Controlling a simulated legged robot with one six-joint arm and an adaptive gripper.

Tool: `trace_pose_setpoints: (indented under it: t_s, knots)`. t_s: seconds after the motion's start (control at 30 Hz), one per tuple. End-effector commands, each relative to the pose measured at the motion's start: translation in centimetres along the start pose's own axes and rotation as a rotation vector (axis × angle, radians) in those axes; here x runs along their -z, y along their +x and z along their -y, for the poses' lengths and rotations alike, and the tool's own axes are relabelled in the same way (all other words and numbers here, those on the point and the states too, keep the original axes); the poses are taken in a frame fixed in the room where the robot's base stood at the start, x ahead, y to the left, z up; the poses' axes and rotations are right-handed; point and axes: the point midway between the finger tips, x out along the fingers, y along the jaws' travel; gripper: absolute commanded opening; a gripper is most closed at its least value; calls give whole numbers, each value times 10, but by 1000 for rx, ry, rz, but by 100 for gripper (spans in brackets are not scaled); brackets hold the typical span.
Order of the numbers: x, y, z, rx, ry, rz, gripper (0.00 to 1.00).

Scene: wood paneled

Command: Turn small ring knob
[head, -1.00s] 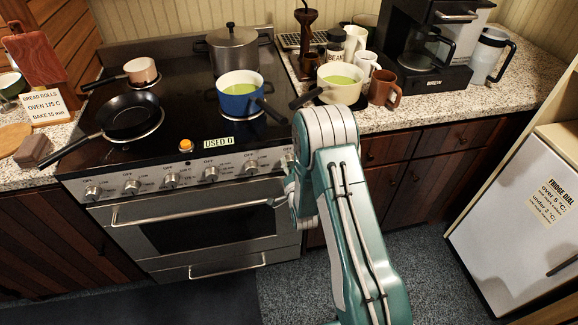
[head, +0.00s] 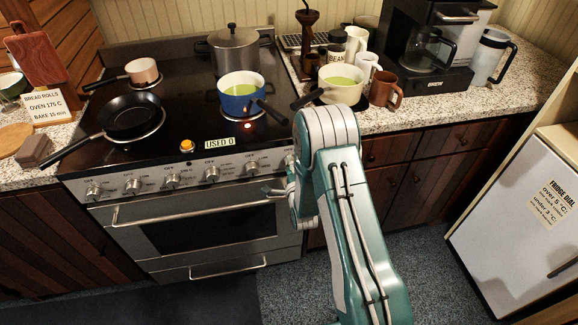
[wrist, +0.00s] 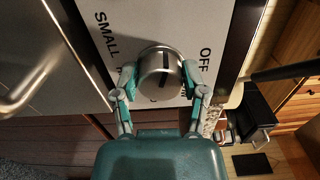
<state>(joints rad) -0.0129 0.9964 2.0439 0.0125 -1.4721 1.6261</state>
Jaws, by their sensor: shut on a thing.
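The knob (wrist: 160,66) is a round silver dial with a dark line across its face, on the stove's steel front panel. In the wrist view, the word SMALL is printed to its upper left and OFF to its right; lettering below is partly covered. My gripper (wrist: 160,76) is shut on the knob, one finger on each side. In the head view, my gripper (head: 273,190) is at the right end of the knob row, and my arm hides much of that area.
The stove (head: 110,160) carries a blue pot (head: 238,100), a black pan (head: 132,116), a copper pot (head: 141,71) and a grey pot (head: 232,50). The oven handle (head: 190,212) runs below the knobs. A cream pot (head: 341,90) stands on the right counter.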

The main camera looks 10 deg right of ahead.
Motion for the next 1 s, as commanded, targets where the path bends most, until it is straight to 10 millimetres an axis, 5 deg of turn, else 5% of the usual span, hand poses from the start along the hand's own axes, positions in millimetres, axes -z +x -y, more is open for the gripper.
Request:
trace_pose_setpoints:
  t_s: [0.57,0.6,0.67,1.0]
  knots:
    - [2,-1,-4,-13,32,-4,9]
    - [2,-1,-4,-13,32,-4,70]
    - [2,-1,-4,-13,32,-4,91]
    - [0,-1,-1,-5,30,-1,91]
